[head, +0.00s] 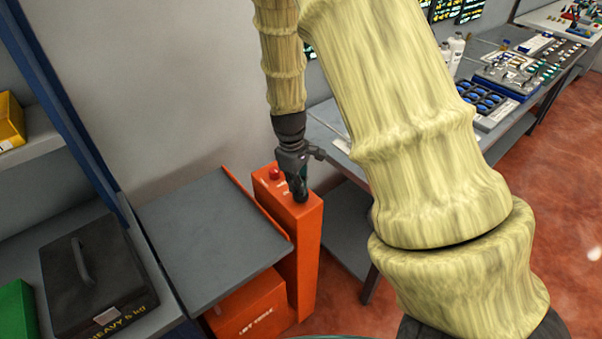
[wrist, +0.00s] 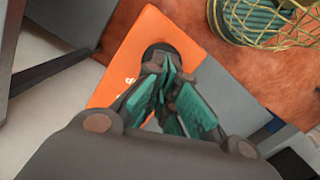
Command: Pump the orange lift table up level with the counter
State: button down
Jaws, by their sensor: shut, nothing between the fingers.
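The orange lift table (head: 250,308) has a flat, empty grey platform (head: 215,240) and a tall orange post (head: 308,240) at its right. A red button (head: 275,174) sits on the post's top. My gripper (head: 300,194) is shut and points down over the front part of that top. In the wrist view its teal-padded fingertips (wrist: 166,68) are over a dark round button (wrist: 160,48) on the orange face and partly hide it. I cannot tell whether they touch it. The platform lies beside a grey counter (head: 172,308) at left; I cannot tell exactly whether their heights match.
A black case marked heavy 5 kg (head: 92,275) and a green box (head: 17,308) stand on the left counter. A blue upright (head: 70,105) rises behind it. A workbench (head: 325,118) with trays stands behind my arm at right. Red floor is open at far right.

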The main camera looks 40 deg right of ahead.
jog(key=shift+w+a+r+p, duration=0.2)
jog(key=shift+w+r+p, duration=0.1)
jog(key=shift+w, duration=0.15)
jog(key=shift+w+a+r+p, duration=0.15)
jog(key=shift+w+a+p, duration=0.1)
jog(key=shift+w, duration=0.15)
jog(key=shift+w+a, duration=0.15)
jog(key=shift+w, duration=0.3)
notch_tip(320, 180, up, 12)
jog(key=w, duration=0.1)
jog(key=shift+a, duration=0.25)
jog(key=shift+r+p, duration=0.1)
jog(key=shift+p, duration=0.2)
